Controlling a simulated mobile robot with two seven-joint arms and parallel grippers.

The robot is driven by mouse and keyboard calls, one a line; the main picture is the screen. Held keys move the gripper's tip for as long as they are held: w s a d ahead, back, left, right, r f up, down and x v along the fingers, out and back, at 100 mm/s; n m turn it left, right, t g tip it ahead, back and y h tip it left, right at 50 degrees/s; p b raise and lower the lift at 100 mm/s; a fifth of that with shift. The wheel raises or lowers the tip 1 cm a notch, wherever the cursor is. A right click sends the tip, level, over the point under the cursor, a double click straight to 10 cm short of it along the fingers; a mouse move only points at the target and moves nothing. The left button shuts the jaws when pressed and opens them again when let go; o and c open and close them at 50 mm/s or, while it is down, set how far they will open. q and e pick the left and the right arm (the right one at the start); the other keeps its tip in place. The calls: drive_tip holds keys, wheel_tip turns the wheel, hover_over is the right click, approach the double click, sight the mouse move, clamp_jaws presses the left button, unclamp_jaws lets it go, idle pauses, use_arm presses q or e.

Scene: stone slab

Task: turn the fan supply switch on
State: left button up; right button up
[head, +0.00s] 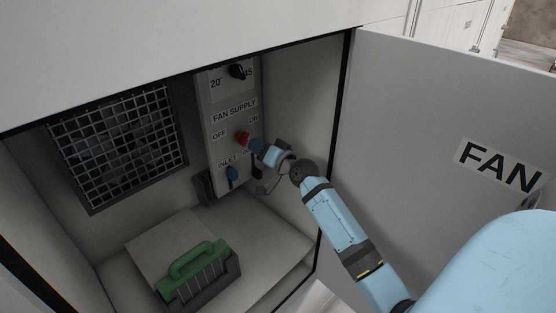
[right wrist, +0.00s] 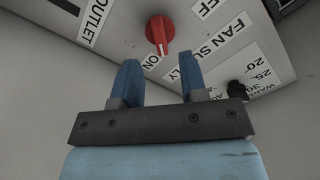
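The fan supply switch is a red knob (head: 242,138) on the grey panel in the open cabinet, under the FAN SUPPLY label, with OFF to its left and ON to its upper right. In the right wrist view the red knob (right wrist: 159,32) has a white mark at its lower end, pointing towards the ON label (right wrist: 152,62). My right gripper (head: 256,145) is just right of the knob; in the wrist view its blue fingers (right wrist: 160,72) are apart and empty, with the knob beyond their tips and no contact visible. My left gripper is not in view.
A blue INLET knob (head: 232,174) sits below the switch and a black dial (head: 237,71) above it. A grilled fan (head: 118,143) is at left. A green-handled object (head: 198,275) lies on the cabinet floor. The FAN door (head: 420,130) stands open at right.

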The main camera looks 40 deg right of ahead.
drive_tip(key=s+b, duration=0.1)
drive_tip(key=s, duration=0.8)
drive_tip(key=shift+s+d+b, duration=0.2)
drive_tip(key=shift+d+b, duration=0.1)
drive_tip(key=shift+d, duration=0.05)
drive_tip(key=s+a+f+n+g, duration=0.1)
drive_tip(key=s+a+f+n, duration=0.1)
drive_tip(key=s+a+f, duration=0.3)
drive_tip(key=s+a+f+n+g+y, duration=0.1)
drive_tip(key=a+f+g, duration=0.15)
drive_tip(key=f, duration=0.45)
drive_tip(key=s+a+f+n+g, duration=0.1)
drive_tip(key=s+a+f+n, duration=0.15)
drive_tip(key=a+f, duration=0.35)
drive_tip(key=s+a+f+n+g, duration=0.1)
drive_tip(key=s+a+f+n, duration=0.1)
drive_tip(key=s+a+f, duration=0.3)
drive_tip(key=s+a+f+n+g+y, duration=0.1)
drive_tip(key=s+a+f+n, duration=0.1)
drive_tip(key=s+a+f, duration=0.3)
drive_tip(key=s+a, duration=0.1)
drive_tip(key=s, duration=0.3)
drive_tip(key=shift+s+a+f+n, duration=0.15)
drive_tip(key=shift+s+f+n, duration=0.1)
drive_tip(key=shift+f+n, duration=0.15)
drive_tip(key=shift+g, duration=0.25)
